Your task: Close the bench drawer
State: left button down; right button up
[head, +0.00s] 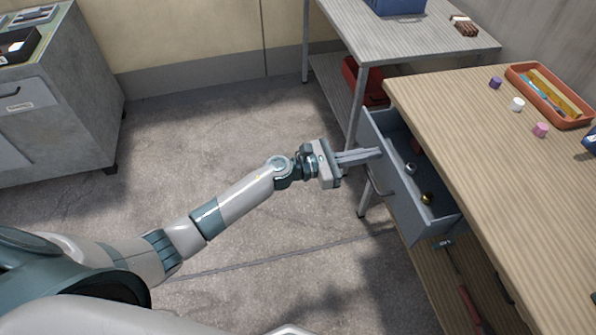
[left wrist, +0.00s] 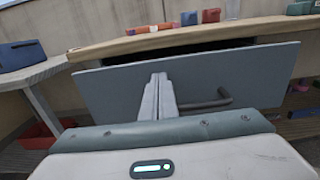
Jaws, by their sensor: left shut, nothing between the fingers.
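The bench drawer (head: 408,203) is grey and stands pulled out from under the wooden bench top (head: 490,150) in the head view. Small items, one gold and one silvery, lie inside it. Its front panel (left wrist: 250,75) fills the middle of the left wrist view, with a dark gap above it and a bar handle (left wrist: 208,102) low on it. My left gripper (head: 376,153) is shut and empty, with its fingertips at the drawer front near its far end. In the left wrist view the fingers (left wrist: 158,82) overlap the panel left of the handle; I cannot tell whether they touch. My right gripper is not in view.
A grey table (head: 420,40) with a blue box (head: 398,5) stands behind the bench, with a red box (head: 362,80) on its lower shelf. An orange tray (head: 549,96) and small coloured pieces sit on the bench. Open floor (head: 200,130) lies left of the drawer.

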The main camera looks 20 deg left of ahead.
pick_arm(q)
jog(key=b+x, duration=0.2)
jog(key=x, duration=0.7)
jog(key=shift+w+d+f, duration=0.1)
jog(key=shift+w+d, duration=0.1)
jog(key=shift+d, duration=0.05)
jog(key=shift+r, duration=0.3)
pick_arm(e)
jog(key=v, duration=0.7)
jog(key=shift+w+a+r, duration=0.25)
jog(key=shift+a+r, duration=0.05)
pick_arm(q)
jog(key=shift+w+d+r, duration=0.1)
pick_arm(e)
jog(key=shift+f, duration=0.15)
